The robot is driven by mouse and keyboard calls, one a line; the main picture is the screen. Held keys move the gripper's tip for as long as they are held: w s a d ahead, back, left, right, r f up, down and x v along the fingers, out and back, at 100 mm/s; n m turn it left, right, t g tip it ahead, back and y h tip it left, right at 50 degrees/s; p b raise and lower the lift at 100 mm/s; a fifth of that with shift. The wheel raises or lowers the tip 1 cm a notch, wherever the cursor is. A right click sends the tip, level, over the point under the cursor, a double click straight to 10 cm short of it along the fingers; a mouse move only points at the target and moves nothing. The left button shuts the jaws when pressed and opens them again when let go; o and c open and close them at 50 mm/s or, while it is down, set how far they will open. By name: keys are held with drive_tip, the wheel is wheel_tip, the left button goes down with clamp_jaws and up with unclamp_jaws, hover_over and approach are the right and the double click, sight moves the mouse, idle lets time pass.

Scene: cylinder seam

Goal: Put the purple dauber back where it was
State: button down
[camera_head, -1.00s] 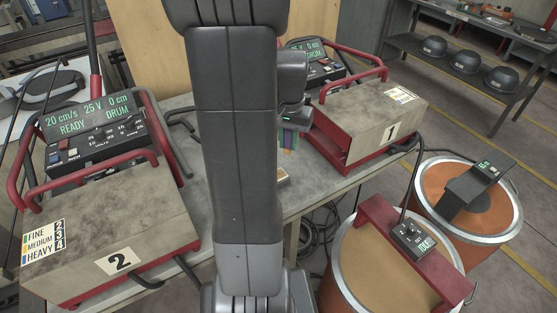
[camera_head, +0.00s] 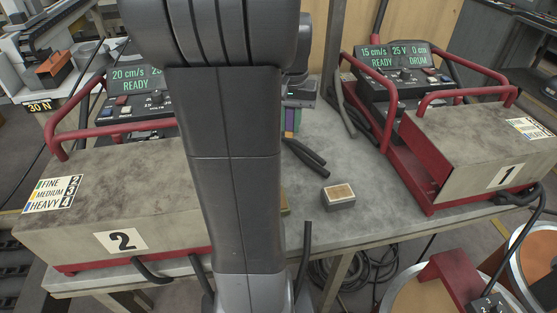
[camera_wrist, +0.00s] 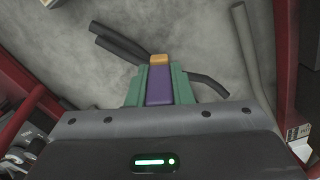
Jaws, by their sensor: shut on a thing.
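The purple dauber (camera_wrist: 158,88) is between the green fingers of my gripper (camera_wrist: 159,76) in the wrist view, with its orange tip (camera_wrist: 159,60) pointing away from the wrist. My gripper is shut on it, above the grey table. In the head view my arm hides most of the gripper. I cannot tell from these views how high the dauber is above the table.
Unit 1 (camera_head: 470,145) stands right and unit 2 (camera_head: 110,200) left on the grey table (camera_head: 345,150), both with red rails. A small box with a tan top (camera_head: 338,193) sits between them. Black cables (camera_head: 305,157) lie nearby. Drums (camera_head: 400,295) stand lower right.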

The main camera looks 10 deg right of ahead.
wheel_tip(320, 180, down, 9)
drive_tip(key=shift+f, duration=0.15)
idle(0.4)
drive_tip(key=shift+f, duration=0.15)
drive_tip(key=c, duration=1.3)
unclamp_jaws()
wheel_tip(320, 180, up, 12)
drive_tip(key=shift+r, duration=0.2)
